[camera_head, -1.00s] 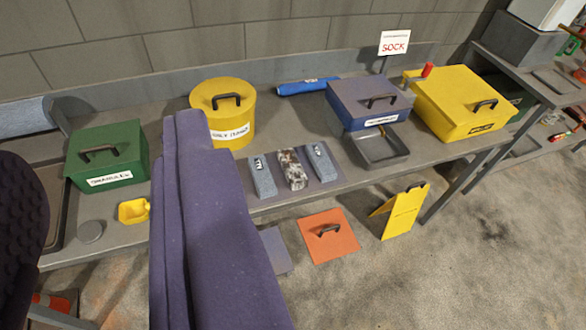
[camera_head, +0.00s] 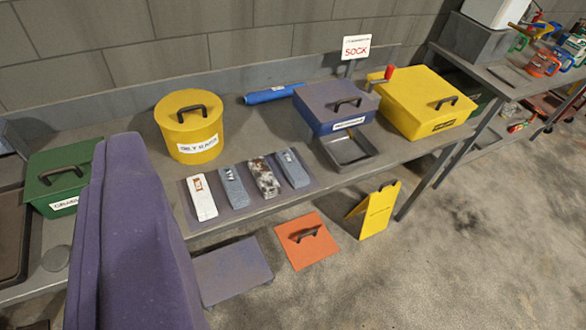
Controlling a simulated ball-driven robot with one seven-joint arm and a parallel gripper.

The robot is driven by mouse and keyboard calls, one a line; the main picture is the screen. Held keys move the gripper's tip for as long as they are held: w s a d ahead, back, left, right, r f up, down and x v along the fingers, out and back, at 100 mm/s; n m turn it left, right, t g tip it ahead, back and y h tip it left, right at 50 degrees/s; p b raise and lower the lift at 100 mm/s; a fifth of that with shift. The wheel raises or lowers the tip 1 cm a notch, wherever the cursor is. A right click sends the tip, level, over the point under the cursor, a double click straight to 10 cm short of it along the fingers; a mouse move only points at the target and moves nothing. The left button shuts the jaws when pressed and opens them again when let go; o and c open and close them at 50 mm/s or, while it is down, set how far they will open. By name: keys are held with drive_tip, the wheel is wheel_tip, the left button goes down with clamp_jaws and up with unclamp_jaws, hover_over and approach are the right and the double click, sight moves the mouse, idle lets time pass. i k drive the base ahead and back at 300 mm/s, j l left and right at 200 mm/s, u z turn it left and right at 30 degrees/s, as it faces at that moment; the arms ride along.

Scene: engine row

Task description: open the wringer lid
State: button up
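A yellow box (camera_head: 422,100) with a flat closed lid stands on the bench at the right. A dark handle (camera_head: 447,102) sits on its lid. A crank with a red grip (camera_head: 389,72) rises at its left back corner, so I take it to be the wringer. The dark label on its front is too small to read. My gripper's fingers cannot be made out in the view. A purple part of my own body (camera_head: 130,240) fills the lower left and hides some of the bench.
A blue lidded box (camera_head: 333,108) and an open metal tray (camera_head: 348,150) stand left of the yellow box. A yellow can (camera_head: 189,127) and a green box (camera_head: 58,180) are farther left. A yellow floor sign (camera_head: 378,210) and an orange hatch (camera_head: 306,240) are below.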

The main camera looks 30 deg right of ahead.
sight(328, 101)
drive_tip(key=i+l, duration=0.25)
drive_tip(key=l, duration=0.15)
drive_tip(key=i+l, duration=0.25)
drive_tip(key=l, duration=0.2)
drive_tip(key=i+l, duration=0.2)
drive_tip(key=l, duration=0.2)
drive_tip(key=i+l, duration=0.25)
drive_tip(key=l, duration=0.2)
drive_tip(key=i+l, duration=0.25)
drive_tip(key=l, duration=0.15)
drive_tip(key=i+l, duration=0.25)
drive_tip(key=l, duration=0.2)
drive_tip(key=i+l, duration=0.2)
drive_tip(key=l, duration=0.2)
